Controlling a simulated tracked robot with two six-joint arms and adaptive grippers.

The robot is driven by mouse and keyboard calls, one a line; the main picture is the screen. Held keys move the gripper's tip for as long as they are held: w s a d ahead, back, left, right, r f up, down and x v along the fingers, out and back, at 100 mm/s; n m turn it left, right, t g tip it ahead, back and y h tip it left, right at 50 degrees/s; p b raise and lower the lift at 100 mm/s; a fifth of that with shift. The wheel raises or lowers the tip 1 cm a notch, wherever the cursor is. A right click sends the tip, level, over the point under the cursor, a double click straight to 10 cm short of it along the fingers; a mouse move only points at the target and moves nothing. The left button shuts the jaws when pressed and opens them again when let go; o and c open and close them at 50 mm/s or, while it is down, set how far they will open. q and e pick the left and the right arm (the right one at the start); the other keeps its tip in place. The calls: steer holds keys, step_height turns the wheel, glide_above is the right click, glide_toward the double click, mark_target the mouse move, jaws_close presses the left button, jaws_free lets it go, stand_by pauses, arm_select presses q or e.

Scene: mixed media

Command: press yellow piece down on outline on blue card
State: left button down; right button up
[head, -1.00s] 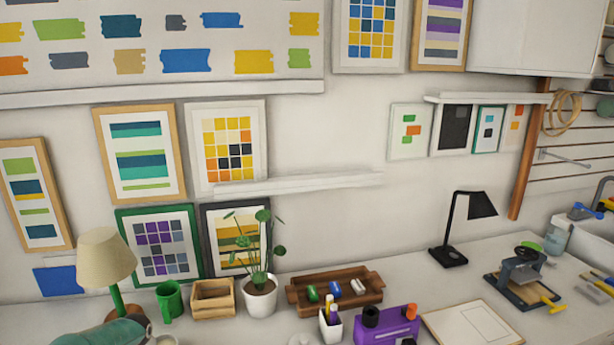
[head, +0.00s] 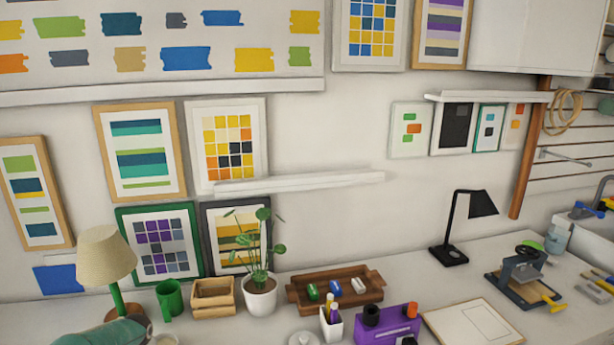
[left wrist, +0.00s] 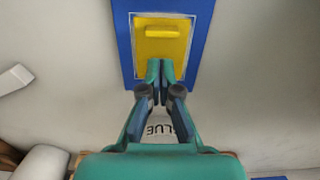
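In the left wrist view, a blue card (left wrist: 122,40) bears a pale rectangular outline. A yellow piece (left wrist: 160,55) with a raised yellow bar lies within that outline. My left gripper (left wrist: 160,72) has its fingertips together, with no object seen between them. The tips overlap the lower edge of the yellow piece in the picture; whether they touch it I cannot tell. In the head view, a blue sheet (head: 58,280) shows low on the left wall; I cannot tell whether it is the same card. My right gripper is not in view.
A lamp (head: 105,258), green mug (head: 169,298), wooden crate (head: 213,297) and potted plant (head: 260,293) stand along the worktop at left. A wooden tray (head: 365,297), purple holder (head: 398,325) and black lamp (head: 452,255) stand further right. A glue container (left wrist: 160,130) shows behind the fingers.

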arm_select(q)
steer(key=shift+f+b, duration=0.3)
steer(key=shift+f, duration=0.15)
steer(key=shift+s+d+f+b, duration=0.15)
steer(key=shift+f+b, duration=0.1)
steer(key=shift+b, duration=0.55)
stand_by(3.0)
steer(key=shift+r, duration=0.1)
stand_by(0.5)
steer(key=shift+r+p, duration=1.75)
steer(key=shift+r, duration=1.85)
step_height(320, 180, up, 12)
steer(key=shift+w, duration=0.2)
